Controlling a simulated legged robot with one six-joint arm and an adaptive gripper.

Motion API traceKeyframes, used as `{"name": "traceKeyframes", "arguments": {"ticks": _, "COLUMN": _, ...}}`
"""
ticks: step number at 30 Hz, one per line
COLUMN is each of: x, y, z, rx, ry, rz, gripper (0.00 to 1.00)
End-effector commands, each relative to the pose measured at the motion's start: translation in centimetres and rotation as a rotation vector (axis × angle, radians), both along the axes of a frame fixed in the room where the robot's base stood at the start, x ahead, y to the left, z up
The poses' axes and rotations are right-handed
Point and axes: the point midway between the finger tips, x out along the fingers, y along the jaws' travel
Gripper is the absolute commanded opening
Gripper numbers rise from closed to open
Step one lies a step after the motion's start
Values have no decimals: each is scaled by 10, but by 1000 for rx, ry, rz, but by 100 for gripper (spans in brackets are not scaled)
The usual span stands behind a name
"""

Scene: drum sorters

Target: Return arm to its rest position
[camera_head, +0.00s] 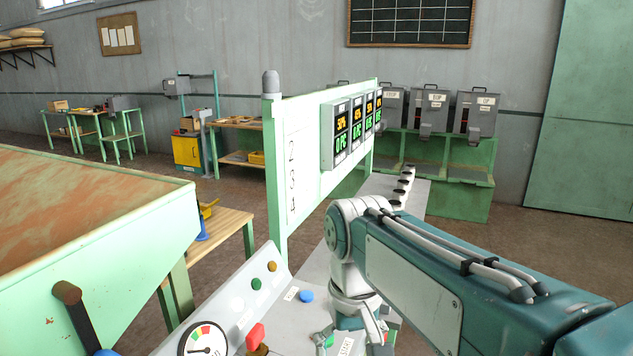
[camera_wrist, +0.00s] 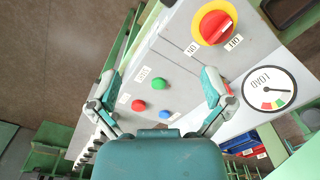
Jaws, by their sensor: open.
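My gripper (camera_wrist: 160,88) is open and empty, with its two teal fingers spread over the control panel (camera_wrist: 172,50). Between and below the fingers on the panel are a green button (camera_wrist: 158,83), a red button (camera_wrist: 138,105) and a blue button (camera_wrist: 164,114). In the head view my gripper (camera_head: 358,338) is low in the picture at the panel's right side, partly cut off by the bottom edge. My arm is stretched forward from the lower right. I cannot tell whether a finger touches the panel.
The panel also bears a red knob on a yellow base (camera_wrist: 214,24) and a load gauge (camera_wrist: 265,88). A green-framed board with lit displays (camera_head: 355,130) stands behind it. A large green tray (camera_head: 150,235) is at left. Grey bins (camera_head: 430,108) stand at the back.

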Motion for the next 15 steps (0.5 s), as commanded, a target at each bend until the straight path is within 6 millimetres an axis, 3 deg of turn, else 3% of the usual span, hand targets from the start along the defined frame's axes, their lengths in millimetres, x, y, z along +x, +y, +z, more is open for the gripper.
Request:
{"name": "traceKeyframes", "arguments": {"ticks": 6, "x": -36, "y": -52, "z": -9, "rx": 39, "ry": -198, "rz": -108, "gripper": 100}}
{"name": "traceKeyframes", "arguments": {"ticks": 15, "x": -81, "y": -100, "z": -37, "rx": 49, "ry": -448, "rz": -229, "gripper": 100}}
